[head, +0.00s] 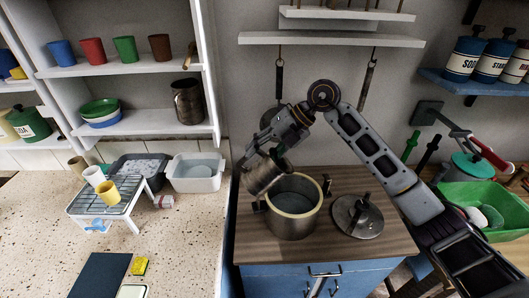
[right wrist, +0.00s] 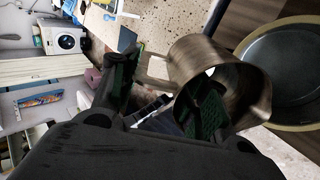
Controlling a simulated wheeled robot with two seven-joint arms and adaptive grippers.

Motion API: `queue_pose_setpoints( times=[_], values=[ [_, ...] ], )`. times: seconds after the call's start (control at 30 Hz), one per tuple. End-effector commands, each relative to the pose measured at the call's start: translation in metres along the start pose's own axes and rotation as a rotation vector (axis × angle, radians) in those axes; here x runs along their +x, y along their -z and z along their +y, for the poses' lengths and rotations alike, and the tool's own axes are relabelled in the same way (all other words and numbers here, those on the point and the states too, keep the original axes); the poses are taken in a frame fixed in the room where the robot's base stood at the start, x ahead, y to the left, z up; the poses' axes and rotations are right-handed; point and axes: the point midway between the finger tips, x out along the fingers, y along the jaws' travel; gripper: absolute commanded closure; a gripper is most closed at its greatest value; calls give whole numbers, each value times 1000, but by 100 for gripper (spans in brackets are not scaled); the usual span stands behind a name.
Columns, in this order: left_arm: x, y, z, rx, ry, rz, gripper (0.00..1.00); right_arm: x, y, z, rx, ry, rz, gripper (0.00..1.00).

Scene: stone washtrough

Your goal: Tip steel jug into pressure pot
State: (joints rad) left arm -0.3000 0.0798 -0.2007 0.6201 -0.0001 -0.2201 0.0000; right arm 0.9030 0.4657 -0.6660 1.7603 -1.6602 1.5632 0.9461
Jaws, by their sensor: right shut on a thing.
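The steel jug (head: 264,174) is a brownish metal vessel held tilted above the left rim of the pressure pot. My right gripper (head: 272,150) is shut on it from above. In the right wrist view the jug (right wrist: 190,62) shows at the fingers (right wrist: 165,100), close beside the pot (right wrist: 262,52). The exact grip point and any contents of the jug are hard to tell. The pressure pot (head: 293,224) stands upright and open on the wooden worktop, with a pale rim. My left gripper is not in view.
The pot's lid (head: 358,216) lies on the worktop (head: 385,245) right of the pot. A green basin (head: 490,228) stands at the far right. On the left counter are a wire rack (head: 108,208) with cups and a white tub (head: 196,176). Utensils hang behind my right arm.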

Motion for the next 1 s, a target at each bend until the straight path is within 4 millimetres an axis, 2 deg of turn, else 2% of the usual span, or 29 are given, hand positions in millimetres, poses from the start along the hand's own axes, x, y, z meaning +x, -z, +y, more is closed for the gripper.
queue_pose_setpoints(
  times=[1.0],
  values=[
    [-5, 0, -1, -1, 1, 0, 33, 1, -5, 7, 47, 22, -44, 100]
  ],
)
